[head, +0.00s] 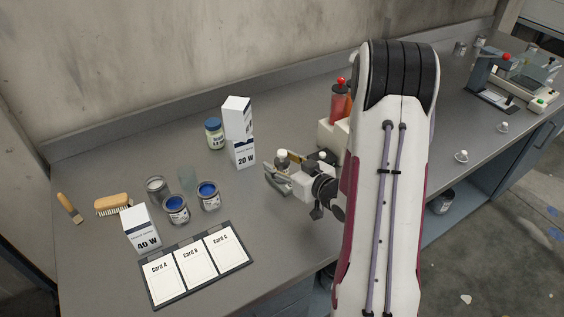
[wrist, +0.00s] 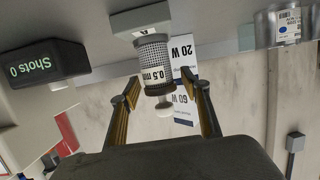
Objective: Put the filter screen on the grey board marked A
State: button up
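In the wrist view, where the scene hangs upside down, the filter screen (wrist: 155,66) is a dark mesh cylinder with a white "0.5 mm" label. A short dark stem and a white knob (wrist: 180,112) show at its end. It appears to stand upright on the grey board (wrist: 122,22) marked A, whose letter is partly covered. My gripper (wrist: 162,77) is open, its two fingers on either side of the screen with gaps showing. In the head view my gripper (head: 277,178) is beside a small pale-knobbed object; my arm hides much around it.
Stacked cartons (head: 239,132), the lower marked 20 W, stand left of my gripper in the head view. Paint tins (head: 208,199), a 40 W carton (head: 140,232) and a card board (head: 165,298) lie further left. A black "Shots 0" box (wrist: 40,62) is at left in the wrist view.

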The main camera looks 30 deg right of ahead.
jog(key=shift+r, duration=0.1)
dwell(0.3)
jog(key=shift+s+r, duration=0.1)
jog(key=shift+v, duration=3.6)
jog(key=shift+r, duration=0.1)
jog(key=g+h, duration=0.4)
send_near(286, 164)
notch_tip(286, 164, up, 4)
jog(key=w, duration=0.1)
jog(key=s+a+r+g, duration=0.2)
jog(key=s+a+r, duration=0.2)
jog(key=s+a+r+m+g+y, duration=0.1)
jog(key=s+a+r+g+y, duration=0.1)
jog(key=s+a, duration=1.1)
jog(key=s+r+g, duration=0.1)
jog(key=s, duration=0.3)
jog(key=shift+r+y, duration=0.25)
jog(key=shift+y, duration=0.15)
